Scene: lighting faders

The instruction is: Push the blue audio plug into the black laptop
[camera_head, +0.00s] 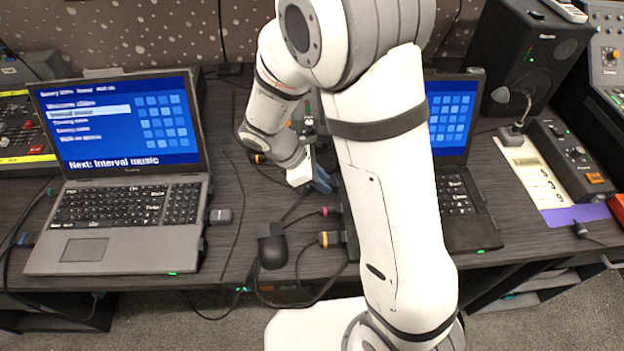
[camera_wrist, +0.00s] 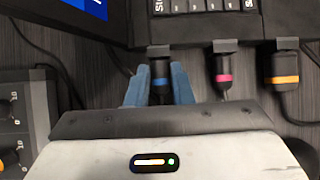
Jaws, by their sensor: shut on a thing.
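The black laptop (camera_head: 482,233) stands on the right of the desk, partly hidden behind my arm. Its left side edge (camera_wrist: 190,38) runs along the top of the wrist view. My gripper (camera_head: 322,182) is beside that edge; its blue fingers (camera_wrist: 160,76) are shut around the black plug with a blue band (camera_wrist: 160,83). The blue audio plug points at the laptop's side, its front end at a small grey socket piece. I cannot tell how deep it sits. In the head view the fingers and arm hide the plug.
A pink-banded plug (camera_wrist: 223,77) and an orange-banded plug (camera_wrist: 283,79) stand at the same laptop edge, right of the blue one in the wrist view. A grey laptop (camera_head: 125,225) stands left. Cables and a black block (camera_head: 272,250) lie between the laptops. A speaker (camera_head: 530,60) stands back right.

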